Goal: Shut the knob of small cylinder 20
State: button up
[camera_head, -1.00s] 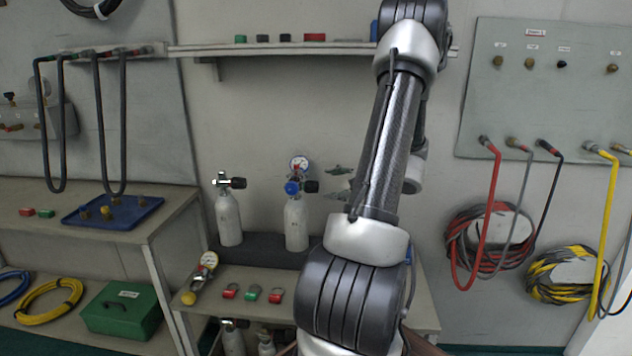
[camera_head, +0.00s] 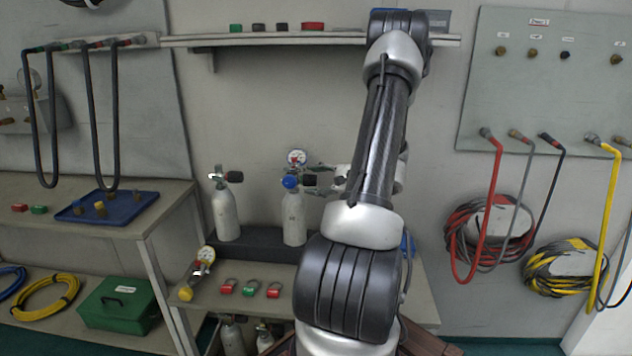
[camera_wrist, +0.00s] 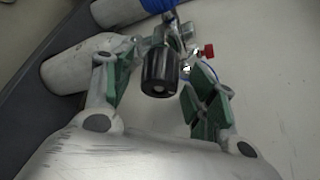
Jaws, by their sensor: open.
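A black ribbed knob (camera_wrist: 160,72) on a metal valve faces the camera in the wrist view. My gripper (camera_wrist: 157,92) is open, with its green-padded fingers on either side of the knob and a visible gap at each side. A pale cylinder body (camera_wrist: 75,72) lies left of the valve in that view. In the head view a small white cylinder (camera_head: 294,218) has a blue-fronted valve, a gauge and a black knob (camera_head: 309,180); my gripper (camera_head: 322,178) is just right of that knob. No cylinder number is readable.
Another small cylinder (camera_head: 226,216) stands to the left. A second body with a blue part (camera_wrist: 120,10) shows at the wrist view's top. My arm hides part of the bench.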

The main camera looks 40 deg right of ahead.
jog(key=c, duration=1)
jog(key=m+g, duration=0.1)
jog(key=m, duration=0.1)
jog(key=shift+w+r+m+g+y, duration=0.1)
jog(key=shift+m+g+y, duration=0.3)
jog(key=shift+d+m+g+y, duration=0.15)
jog(key=shift+m+g+y, duration=0.75)
jog(key=shift+m, duration=0.6)
jog(key=o, duration=1)
